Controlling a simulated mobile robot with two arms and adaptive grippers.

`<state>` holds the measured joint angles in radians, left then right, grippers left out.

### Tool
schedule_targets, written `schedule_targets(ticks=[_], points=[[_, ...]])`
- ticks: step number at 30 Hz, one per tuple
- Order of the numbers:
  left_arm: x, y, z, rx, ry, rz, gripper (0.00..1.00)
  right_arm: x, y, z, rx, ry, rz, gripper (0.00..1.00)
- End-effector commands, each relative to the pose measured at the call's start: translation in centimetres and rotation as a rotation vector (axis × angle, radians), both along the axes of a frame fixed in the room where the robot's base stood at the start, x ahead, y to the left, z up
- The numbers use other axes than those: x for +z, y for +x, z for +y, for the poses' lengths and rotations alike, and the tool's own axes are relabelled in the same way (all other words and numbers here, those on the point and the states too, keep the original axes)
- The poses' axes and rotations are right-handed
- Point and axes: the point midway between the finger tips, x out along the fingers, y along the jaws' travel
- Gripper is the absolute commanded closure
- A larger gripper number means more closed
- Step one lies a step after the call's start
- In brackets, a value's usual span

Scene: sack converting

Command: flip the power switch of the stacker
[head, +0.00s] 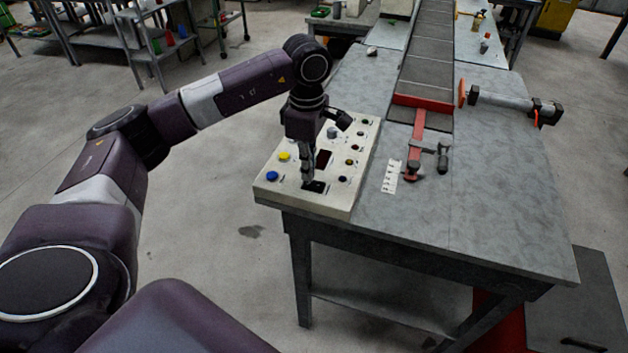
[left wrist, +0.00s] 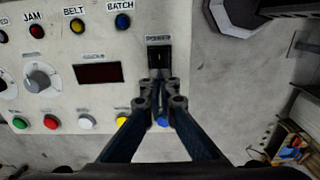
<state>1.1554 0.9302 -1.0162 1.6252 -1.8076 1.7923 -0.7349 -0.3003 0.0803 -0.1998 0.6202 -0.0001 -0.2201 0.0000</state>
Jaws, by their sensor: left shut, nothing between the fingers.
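The stacker's control panel (head: 335,200) is a pale box on the near left corner of the grey table. Its power switch (head: 316,187) is a black rocker at the panel's near edge. In the left wrist view the power switch (left wrist: 160,58) sits under the label "POWER". My left gripper (head: 307,181) points down over the panel, shut and empty, its tips close beside the switch. In the left wrist view the left gripper's tips (left wrist: 161,92) are just below the switch; contact cannot be told. My right gripper is not in view.
The panel also carries a dark display (left wrist: 100,73), a grey knob (left wrist: 40,77) and several coloured buttons, including a blue one (head: 272,176). A red clamp-like tool (head: 414,145) and a white label strip (head: 391,177) lie to the right. The table's front right is clear.

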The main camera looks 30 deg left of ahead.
Motion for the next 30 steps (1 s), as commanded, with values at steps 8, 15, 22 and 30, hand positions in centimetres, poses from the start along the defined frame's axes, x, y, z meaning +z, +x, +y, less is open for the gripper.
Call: schedule_targets(ticks=[8, 15, 22, 30], points=[[2.7, 0.0, 0.0, 0.000, 0.000, -0.002, 1.00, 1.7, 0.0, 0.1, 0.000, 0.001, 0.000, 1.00], [4.6, 0.0, 0.0, 0.000, 0.000, -0.002, 1.00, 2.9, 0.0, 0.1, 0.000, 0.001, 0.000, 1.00], [5.5, 0.0, 0.0, 0.000, 0.001, -0.001, 1.00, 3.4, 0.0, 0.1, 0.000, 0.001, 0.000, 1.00], [5.4, 0.0, 0.0, 0.000, 0.000, -0.001, 1.00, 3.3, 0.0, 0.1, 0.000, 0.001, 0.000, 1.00]])
